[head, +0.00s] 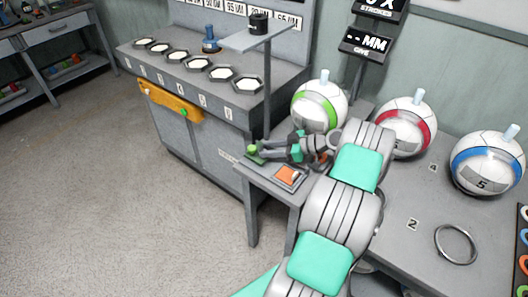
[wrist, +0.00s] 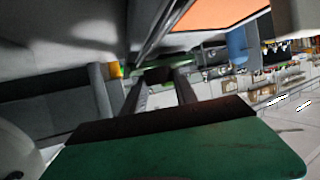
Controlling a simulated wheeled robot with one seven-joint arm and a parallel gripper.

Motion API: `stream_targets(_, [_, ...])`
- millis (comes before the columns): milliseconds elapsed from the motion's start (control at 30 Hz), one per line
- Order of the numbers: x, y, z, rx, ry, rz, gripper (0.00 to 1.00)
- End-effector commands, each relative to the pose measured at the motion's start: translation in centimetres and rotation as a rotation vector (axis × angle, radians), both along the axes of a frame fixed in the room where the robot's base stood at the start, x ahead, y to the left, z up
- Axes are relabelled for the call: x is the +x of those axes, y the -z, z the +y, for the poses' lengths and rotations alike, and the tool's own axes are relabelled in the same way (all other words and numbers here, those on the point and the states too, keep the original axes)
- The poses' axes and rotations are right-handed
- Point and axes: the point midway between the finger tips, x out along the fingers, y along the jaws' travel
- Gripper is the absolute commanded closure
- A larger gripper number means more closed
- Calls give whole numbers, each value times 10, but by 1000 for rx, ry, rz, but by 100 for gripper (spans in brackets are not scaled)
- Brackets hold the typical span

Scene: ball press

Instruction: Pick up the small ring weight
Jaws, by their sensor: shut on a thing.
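A plain silver ring (head: 437,242) lies flat on the right part of the grey table, near the mark 2. I cannot tell whether it is the small ring weight. My gripper (head: 258,151) is far to its left, at the table's left end. It is shut on a small green thing (head: 253,149), beside an orange pad (head: 288,175). The orange pad (wrist: 220,12) also shows there at the top.
White balls with green (head: 318,106), red (head: 404,127) and blue (head: 487,162) bands stand along the table. A post with a small shelf (head: 258,38) rises behind my gripper. A grey bench (head: 195,75) with several hexagonal pads stands further back. The floor at left is clear.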

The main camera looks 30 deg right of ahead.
Motion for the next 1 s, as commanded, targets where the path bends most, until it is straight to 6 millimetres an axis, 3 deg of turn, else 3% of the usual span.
stream_targets(333, [0, -1, -1, -2, 2, -1, 100])
stream_targets(767, [1, -4, -2, -4, 3, -4, 100])
stream_targets(1000, [1, -34, -2, -8, 3, -6, 100])
